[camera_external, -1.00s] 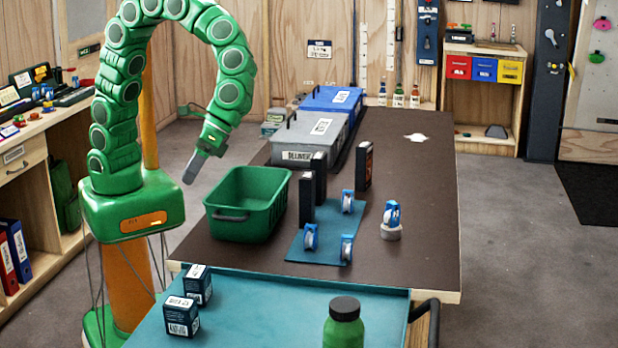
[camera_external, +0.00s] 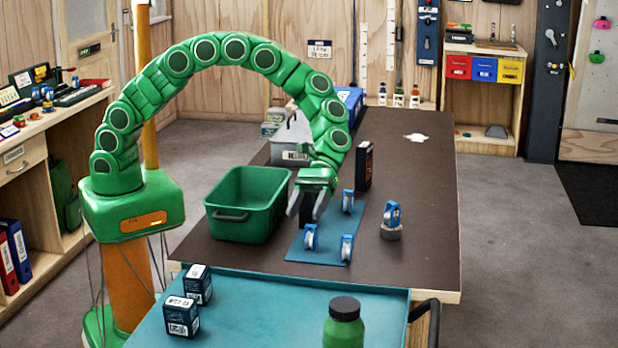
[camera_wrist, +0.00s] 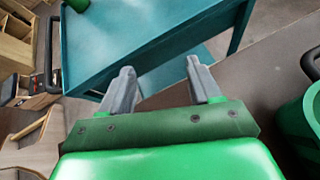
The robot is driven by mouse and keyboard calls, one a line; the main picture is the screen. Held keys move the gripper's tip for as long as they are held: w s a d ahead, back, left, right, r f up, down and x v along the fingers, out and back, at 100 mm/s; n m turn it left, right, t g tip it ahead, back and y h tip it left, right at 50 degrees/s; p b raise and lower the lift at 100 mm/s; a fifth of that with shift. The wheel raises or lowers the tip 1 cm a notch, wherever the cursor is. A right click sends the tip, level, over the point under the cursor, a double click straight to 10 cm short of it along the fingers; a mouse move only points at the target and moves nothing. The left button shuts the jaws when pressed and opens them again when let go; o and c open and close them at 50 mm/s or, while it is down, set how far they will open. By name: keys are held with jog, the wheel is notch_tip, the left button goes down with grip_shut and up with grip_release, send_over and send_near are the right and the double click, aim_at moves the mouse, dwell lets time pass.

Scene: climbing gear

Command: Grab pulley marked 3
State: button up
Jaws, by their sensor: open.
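Several blue and white pulleys stand on the dark table in the external view. Three are on a teal mat (camera_external: 322,258): a front left pulley (camera_external: 310,237), a front right pulley (camera_external: 347,247) and a back pulley (camera_external: 348,201). A fourth pulley (camera_external: 392,212) sits on a round grey base to the right of the mat. No number is readable on any of them. My gripper (camera_external: 306,208) is open and empty, pointing down above the mat's left side, behind the front left pulley. In the wrist view my open fingers (camera_wrist: 162,85) show no pulley between them.
A green bin (camera_external: 240,228) stands left of the mat; its rim also shows in the wrist view (camera_wrist: 290,115). A black upright box (camera_external: 364,165) stands behind. A teal cart top (camera_external: 262,310) with dark boxes and a green bottle (camera_external: 343,325) is in front.

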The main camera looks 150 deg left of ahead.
aim_at(346, 248)
jog(key=a+f+n+t, duration=0.1)
jog(key=a+f, duration=0.1)
jog(key=a, duration=0.2)
jog(key=a+f+n+t, duration=0.1)
jog(key=a+f+n, duration=0.1)
jog(key=a, duration=0.3)
jog(key=a+f+n+t, duration=0.1)
jog(key=a+f, duration=0.2)
jog(key=a, duration=0.1)
jog(key=shift+s+a+f+n+t+y, duration=0.2)
jog(key=shift+s+f+n+t+y, duration=0.1)
jog(key=shift+f+n, duration=0.1)
jog(key=shift+f, duration=0.4)
jog(key=shift+x, duration=1.05)
jog(key=shift+r+x, duration=0.1)
jog(key=shift+x, duration=1.3)
jog(key=shift+r+x, duration=0.15)
jog(key=shift+x, duration=1.3)
jog(key=shift+w, duration=0.1)
jog(key=c, duration=1.1)
